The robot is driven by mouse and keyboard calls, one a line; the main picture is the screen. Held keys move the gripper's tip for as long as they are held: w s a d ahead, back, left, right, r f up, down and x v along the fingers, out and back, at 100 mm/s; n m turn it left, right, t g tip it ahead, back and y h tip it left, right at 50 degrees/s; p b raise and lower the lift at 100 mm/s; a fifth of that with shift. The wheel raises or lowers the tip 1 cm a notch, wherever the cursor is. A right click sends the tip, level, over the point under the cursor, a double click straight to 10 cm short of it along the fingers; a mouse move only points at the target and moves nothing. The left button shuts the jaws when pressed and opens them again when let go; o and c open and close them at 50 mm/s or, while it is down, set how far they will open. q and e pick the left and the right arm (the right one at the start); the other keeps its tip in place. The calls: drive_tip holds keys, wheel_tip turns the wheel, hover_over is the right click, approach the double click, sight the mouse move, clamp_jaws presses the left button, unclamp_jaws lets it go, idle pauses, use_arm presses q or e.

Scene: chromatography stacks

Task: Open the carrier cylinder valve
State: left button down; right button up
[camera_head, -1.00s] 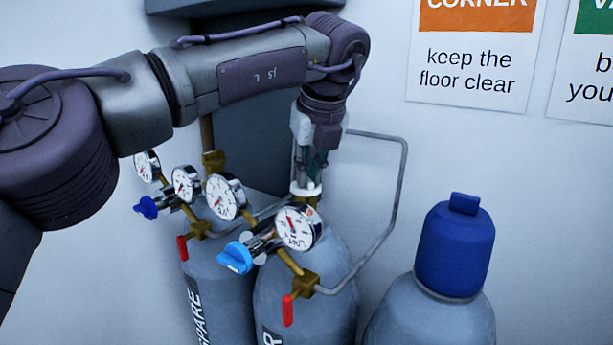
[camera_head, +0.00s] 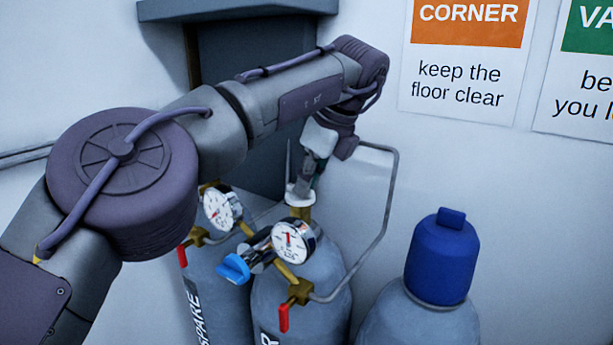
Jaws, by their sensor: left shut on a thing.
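The carrier cylinder (camera_head: 320,285) is the grey one in the middle, its label mostly cut off with only an "R" showing. A white valve handwheel (camera_head: 299,194) sits on a brass stem (camera_head: 301,212) at its top. My left gripper (camera_head: 303,184) comes down on the handwheel from above, tilted, and is shut on it. The fingers and wrist hide part of the wheel. A gauge (camera_head: 290,242), a blue regulator knob (camera_head: 234,268) and a red lever (camera_head: 283,318) are on this cylinder's fittings. My right gripper is out of view.
The cylinder marked SPARE (camera_head: 212,285) stands close on the left with its own gauge (camera_head: 221,208). A blue-capped cylinder (camera_head: 441,258) stands on the right. A grey bent pipe (camera_head: 385,215) runs close to the right of my gripper.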

use_arm(q)
drive_tip(key=shift+r, duration=0.15)
drive_tip(key=c, duration=1.2)
unclamp_jaws()
